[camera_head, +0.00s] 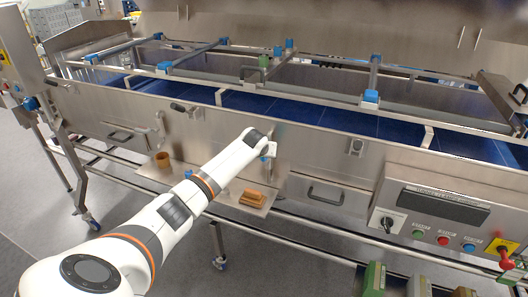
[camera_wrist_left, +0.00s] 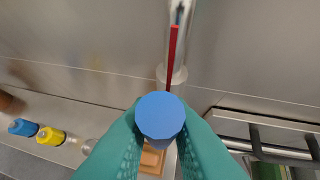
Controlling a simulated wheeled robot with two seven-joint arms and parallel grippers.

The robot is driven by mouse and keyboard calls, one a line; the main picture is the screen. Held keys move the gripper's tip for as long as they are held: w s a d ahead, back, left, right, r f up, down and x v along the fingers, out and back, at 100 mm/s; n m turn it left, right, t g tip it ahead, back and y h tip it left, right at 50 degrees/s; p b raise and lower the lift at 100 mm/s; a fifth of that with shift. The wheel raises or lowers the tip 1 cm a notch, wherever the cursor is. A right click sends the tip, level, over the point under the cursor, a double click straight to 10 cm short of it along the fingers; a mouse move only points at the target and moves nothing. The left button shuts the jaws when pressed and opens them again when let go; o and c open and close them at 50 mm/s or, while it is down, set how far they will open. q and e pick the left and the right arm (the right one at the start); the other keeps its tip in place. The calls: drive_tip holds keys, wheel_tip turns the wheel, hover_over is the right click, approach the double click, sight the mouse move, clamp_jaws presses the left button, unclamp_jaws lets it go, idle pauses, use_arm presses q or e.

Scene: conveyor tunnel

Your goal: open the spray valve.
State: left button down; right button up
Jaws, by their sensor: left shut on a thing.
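My left arm reaches in from the lower left of the head view to the machine's front panel. My left gripper (camera_head: 269,150) is against that panel, small and partly hidden by its wrist. In the wrist view its two green fingers are shut on a round blue knob (camera_wrist_left: 160,114), seen end-on. Behind the knob a metal pipe (camera_wrist_left: 176,72) runs up the panel, with a red strip (camera_wrist_left: 172,50) lying along it. How the knob joins the pipe is hidden. My right gripper is in neither view.
A brown pot (camera_head: 162,160) and orange-brown blocks (camera_head: 252,198) stand on low shelves. Drawer handles (camera_head: 325,194) stick out of the panel. A control box with a dark display (camera_head: 444,205) and a red handle (camera_head: 505,257) are at right. Blue (camera_wrist_left: 22,127) and yellow (camera_wrist_left: 50,136) fittings lie left of my gripper.

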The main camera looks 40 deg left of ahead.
use_arm(q)
drive_tip(key=shift+s+d+f, duration=0.1)
drive_tip(key=shift+f, duration=0.25)
drive_tip(key=c, duration=1.4)
unclamp_jaws()
drive_tip(key=shift+o, duration=0.3)
drive_tip(key=shift+r, duration=0.1)
drive_tip(key=shift+w, duration=0.2)
drive_tip(key=b+v, duration=0.2)
drive_tip(key=v, duration=1)
